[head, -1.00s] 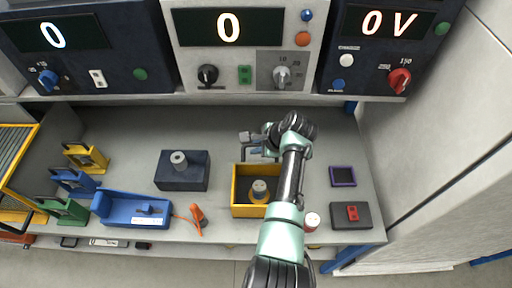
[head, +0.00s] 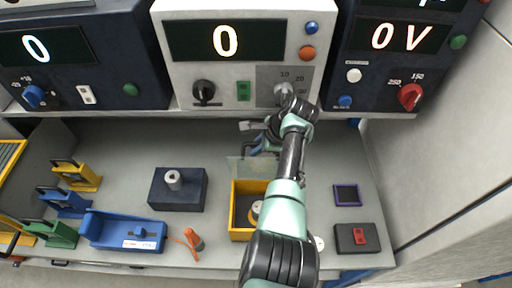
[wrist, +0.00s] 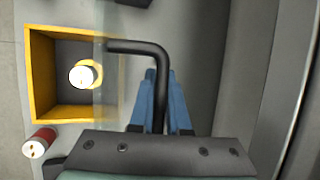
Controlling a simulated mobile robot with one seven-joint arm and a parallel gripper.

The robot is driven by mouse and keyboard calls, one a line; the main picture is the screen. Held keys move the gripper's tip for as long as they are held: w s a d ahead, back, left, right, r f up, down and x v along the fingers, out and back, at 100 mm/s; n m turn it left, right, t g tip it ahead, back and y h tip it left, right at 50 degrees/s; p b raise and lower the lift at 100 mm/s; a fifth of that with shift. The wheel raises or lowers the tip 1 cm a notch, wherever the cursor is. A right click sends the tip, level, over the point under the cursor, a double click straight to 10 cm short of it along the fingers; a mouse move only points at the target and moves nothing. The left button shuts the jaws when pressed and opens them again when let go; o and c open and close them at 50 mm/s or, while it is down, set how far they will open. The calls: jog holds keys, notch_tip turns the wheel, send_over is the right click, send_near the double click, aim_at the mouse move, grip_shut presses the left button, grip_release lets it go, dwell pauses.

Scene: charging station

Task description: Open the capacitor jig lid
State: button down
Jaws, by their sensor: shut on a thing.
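The yellow capacitor jig (head: 235,233) stands open-topped on the bench. A clear lid panel (head: 247,170) stands up at its rear edge in the head view. In the wrist view the lid shows nearly edge-on as a faint strip (wrist: 101,65) beside the yellow box (wrist: 37,80). A bent black handle (wrist: 135,45) joins it. My gripper (wrist: 162,88), with blue fingers, is shut on this handle; in the head view it (head: 258,142) is behind the jig. A capacitor with a white top (wrist: 83,76) is inside the jig, partly hidden by my arm in the head view.
A dark block with a cylinder (head: 176,190) and a blue tray (head: 105,230) stand to the left. A red-buttoned box (head: 358,237) is at right. Instrument panels (head: 238,60) overhang the rear. A red-and-white cylinder (wrist: 39,142) stands near the jig.

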jog(key=shift+f, duration=0.3)
jog(key=c, duration=0.9)
grip_release()
jog(key=shift+r, duration=0.1)
jog(key=shift+r, duration=0.1)
jog(key=v, duration=1.2)
jog(key=shift+s+d+r, duration=0.1)
jog(key=shift+d+r, duration=0.1)
jog(key=shift+r, duration=0.15)
jog(key=shift+d, duration=0.1)
